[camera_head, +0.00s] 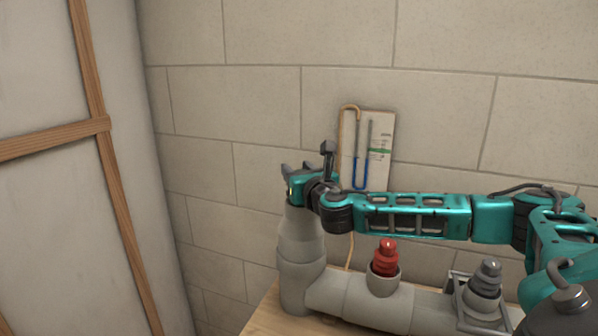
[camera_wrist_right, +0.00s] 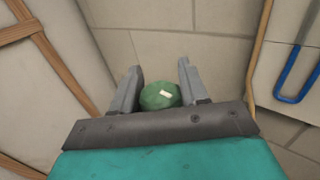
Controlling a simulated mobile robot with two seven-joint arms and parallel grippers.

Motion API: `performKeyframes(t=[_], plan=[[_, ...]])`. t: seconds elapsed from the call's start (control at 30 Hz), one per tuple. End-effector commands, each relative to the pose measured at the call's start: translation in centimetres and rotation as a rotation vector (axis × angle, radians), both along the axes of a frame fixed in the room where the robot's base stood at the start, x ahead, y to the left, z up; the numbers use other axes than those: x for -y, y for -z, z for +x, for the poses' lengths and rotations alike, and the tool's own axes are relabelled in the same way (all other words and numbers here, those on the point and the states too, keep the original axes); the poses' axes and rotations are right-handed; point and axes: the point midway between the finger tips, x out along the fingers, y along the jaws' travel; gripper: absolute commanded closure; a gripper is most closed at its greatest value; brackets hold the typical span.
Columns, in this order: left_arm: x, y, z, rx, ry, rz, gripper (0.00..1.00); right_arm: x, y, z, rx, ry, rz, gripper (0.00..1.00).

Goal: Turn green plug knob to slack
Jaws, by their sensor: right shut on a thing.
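The green plug knob (camera_wrist_right: 159,97) shows in the right wrist view as a faceted green cap with a small pale mark on top. My right gripper (camera_wrist_right: 161,78) has one grey finger on each side of it and is shut on it. In the head view my right gripper (camera_head: 291,180) is at the top of the left grey upright pipe (camera_head: 301,240) and hides most of the knob there. My left gripper is not in view.
A red plug (camera_head: 385,258) and a grey plug (camera_head: 487,278) stand on the grey pipe run (camera_head: 350,296), below my right arm. A U-tube gauge (camera_head: 377,150) is on the block wall behind. A wood-framed panel (camera_head: 50,190) stands at the left.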

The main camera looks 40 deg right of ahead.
Motion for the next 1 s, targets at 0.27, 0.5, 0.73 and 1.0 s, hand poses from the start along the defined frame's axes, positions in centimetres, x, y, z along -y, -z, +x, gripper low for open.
performKeyframes(t=[0.27,0.5,0.73,1.0], plan=[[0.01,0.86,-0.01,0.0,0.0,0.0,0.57,-0.18,0.16,0.05,-0.001,-0.161,-0.002,0.87],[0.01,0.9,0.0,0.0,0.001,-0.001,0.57,-0.31,0.02,0.08,-0.001,-0.193,-0.001,0.87],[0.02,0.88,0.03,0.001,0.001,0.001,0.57,-0.3,0.01,0.07,-0.001,-0.191,0.0,0.52],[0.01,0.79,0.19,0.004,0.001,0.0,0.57,-0.32,0.0,0.08,-0.001,-0.191,0.0,0.35]])
